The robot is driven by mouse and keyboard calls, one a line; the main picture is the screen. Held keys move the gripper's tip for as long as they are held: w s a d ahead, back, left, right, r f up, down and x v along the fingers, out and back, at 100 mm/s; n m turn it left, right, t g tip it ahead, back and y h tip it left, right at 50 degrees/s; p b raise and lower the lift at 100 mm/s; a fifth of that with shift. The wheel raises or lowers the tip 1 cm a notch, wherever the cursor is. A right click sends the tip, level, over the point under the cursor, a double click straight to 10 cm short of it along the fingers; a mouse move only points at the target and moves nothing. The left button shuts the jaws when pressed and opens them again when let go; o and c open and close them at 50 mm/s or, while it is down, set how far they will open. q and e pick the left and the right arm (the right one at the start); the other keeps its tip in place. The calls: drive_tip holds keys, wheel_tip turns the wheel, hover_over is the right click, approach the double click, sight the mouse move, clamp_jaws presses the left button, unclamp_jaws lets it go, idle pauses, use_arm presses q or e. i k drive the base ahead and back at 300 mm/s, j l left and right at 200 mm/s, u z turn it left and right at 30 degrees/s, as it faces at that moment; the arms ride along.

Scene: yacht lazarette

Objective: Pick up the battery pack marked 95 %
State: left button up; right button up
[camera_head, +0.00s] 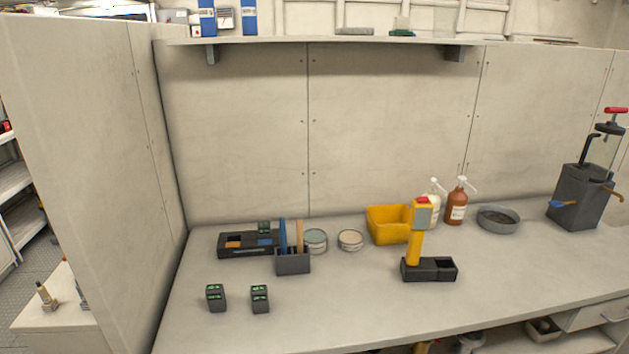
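Two small dark battery packs with green displays stand on the grey bench top near its front left: a left pack (216,298) and a right pack (260,299). They stand apart, with a small gap between them. A similar dark block with a green mark (265,227) shows at the back of a black charger-like tray (233,252). The figures on the displays are too small to read, so I cannot tell which pack is marked 95 %. Neither of my grippers is in view.
A dark holder (293,263) with upright tools stands right of the packs, before two round tins. A yellow bin (387,224), a yellow tool in a black base (430,268), bottles and a grey dish (498,218) stand further right. The bench front is clear.

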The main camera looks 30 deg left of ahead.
sight(215, 294)
drive_tip(key=u, duration=1.7)
drive_tip(key=j+z, duration=0.15)
drive_tip(key=j, duration=0.3)
drive_tip(key=i+j+z, duration=0.1)
drive_tip(key=j, duration=0.35)
